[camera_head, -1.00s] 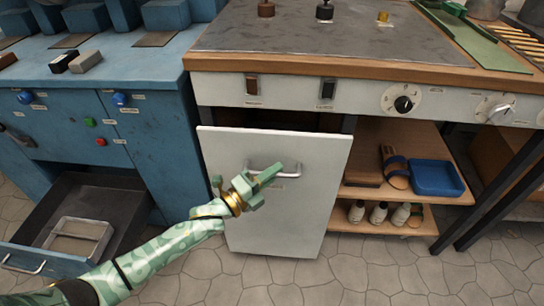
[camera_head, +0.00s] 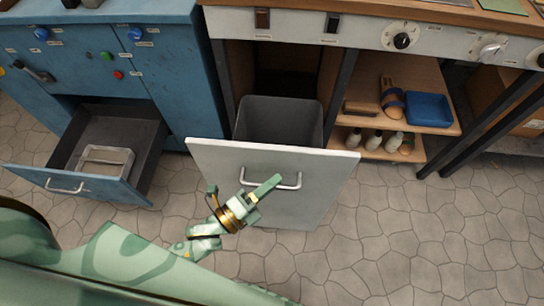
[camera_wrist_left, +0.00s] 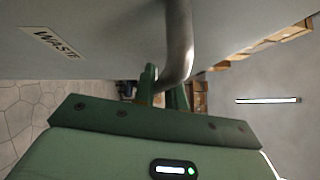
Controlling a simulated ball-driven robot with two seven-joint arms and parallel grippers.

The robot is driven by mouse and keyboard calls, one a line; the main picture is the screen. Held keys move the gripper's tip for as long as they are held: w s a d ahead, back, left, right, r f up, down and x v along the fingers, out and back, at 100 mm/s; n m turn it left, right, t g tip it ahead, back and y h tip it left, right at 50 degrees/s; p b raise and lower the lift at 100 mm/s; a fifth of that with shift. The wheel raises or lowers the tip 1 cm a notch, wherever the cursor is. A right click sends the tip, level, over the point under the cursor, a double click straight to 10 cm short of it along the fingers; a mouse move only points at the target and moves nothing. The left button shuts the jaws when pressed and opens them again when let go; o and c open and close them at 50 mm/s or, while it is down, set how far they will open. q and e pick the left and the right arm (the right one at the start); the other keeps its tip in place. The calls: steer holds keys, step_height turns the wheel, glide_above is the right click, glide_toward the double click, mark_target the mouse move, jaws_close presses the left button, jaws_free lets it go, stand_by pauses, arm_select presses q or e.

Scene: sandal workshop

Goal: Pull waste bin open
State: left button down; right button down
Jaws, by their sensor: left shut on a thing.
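The waste bin front (camera_head: 225,165) is a pale panel pulled out from under the workbench, with a dark grey bin (camera_head: 280,120) visible behind it. The bin's inside looks dark. A metal bar handle (camera_head: 288,186) is on the panel; the handle also shows in the left wrist view (camera_wrist_left: 179,45), with a "WASTE" label (camera_wrist_left: 52,42) on the panel. My left gripper (camera_head: 262,190) is at the handle, its green fingers shut on the bar. My right gripper is not in view.
An open blue drawer (camera_head: 30,177) with a tray (camera_head: 104,160) stands at the left. Shelves at right hold a blue tray (camera_head: 428,107), a sandal (camera_head: 391,95) and several bottles. Table legs stand further right. The stone floor (camera_head: 390,220) in front is clear.

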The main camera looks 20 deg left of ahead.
arm_select(q)
steer(key=shift+s+d, duration=0.2)
steer(key=shift+s, duration=0.4)
steer(key=shift+s+d, duration=0.15)
steer(key=shift+s, duration=0.45)
steer(key=c, duration=1.5)
jaws_free()
steer(key=shift+o, duration=0.2)
steer(key=p+v, duration=0.2)
steer(key=v, duration=1.4)
steer(key=shift+a, duration=0.15)
steer(key=shift+s+f, duration=0.1)
